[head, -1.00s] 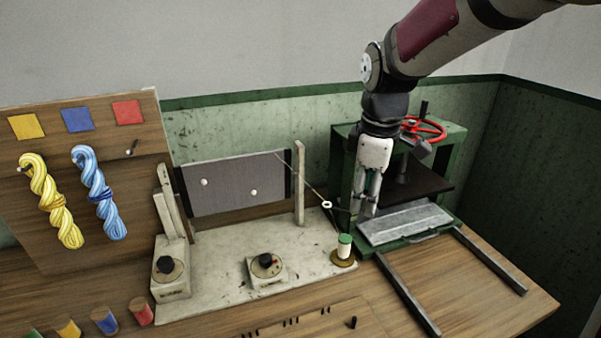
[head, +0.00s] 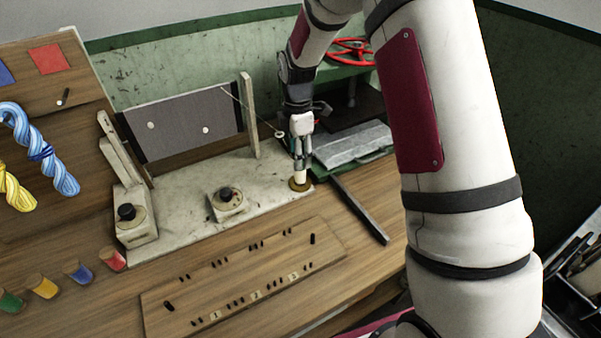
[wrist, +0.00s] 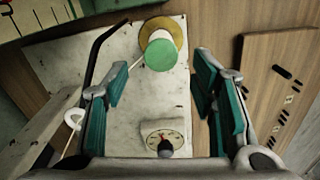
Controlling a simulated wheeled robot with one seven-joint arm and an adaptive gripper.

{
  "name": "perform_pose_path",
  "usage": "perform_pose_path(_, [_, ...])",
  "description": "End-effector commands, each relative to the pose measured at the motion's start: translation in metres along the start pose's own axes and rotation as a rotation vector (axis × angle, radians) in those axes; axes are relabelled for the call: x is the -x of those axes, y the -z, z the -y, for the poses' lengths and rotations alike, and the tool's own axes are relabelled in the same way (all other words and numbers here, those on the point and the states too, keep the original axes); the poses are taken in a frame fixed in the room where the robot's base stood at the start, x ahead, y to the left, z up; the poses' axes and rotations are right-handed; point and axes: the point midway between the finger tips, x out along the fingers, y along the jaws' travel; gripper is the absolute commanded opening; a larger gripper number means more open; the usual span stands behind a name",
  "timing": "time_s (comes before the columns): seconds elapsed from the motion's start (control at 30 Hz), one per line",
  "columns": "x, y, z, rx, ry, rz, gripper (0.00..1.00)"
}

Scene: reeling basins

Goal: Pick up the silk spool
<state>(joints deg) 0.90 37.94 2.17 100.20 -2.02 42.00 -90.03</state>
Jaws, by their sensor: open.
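The silk spool (head: 300,177) is a white upright cylinder with a green top, standing on a round brass disc (head: 300,187) at the right end of the pale worn base plate. In the wrist view the spool's green top (wrist: 160,55) lies between the lines of the two fingers, towards the far end of the fingertips. My gripper (head: 301,162) points down over the spool, open and empty; in the wrist view my gripper (wrist: 162,68) has its teal finger pads well apart.
A thin rod with a white ring (head: 280,134) is close left of my gripper. A green press (head: 350,145) stands behind right. A pegged board (head: 240,280) lies in front.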

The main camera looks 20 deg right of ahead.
Motion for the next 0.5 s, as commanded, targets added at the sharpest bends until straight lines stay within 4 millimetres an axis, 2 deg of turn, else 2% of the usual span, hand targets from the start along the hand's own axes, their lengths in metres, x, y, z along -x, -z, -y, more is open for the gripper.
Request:
perform_pose_path(0.1, [-0.012, 0.000, 0.001, 0.000, 0.001, 0.000, 0.52])
perform_pose_path(0.27, [-0.021, -0.001, 0.001, -0.001, 0.000, 0.000, 0.52])
perform_pose_path(0.5, [-0.052, -0.004, 0.003, 0.000, 0.002, 0.000, 0.52])
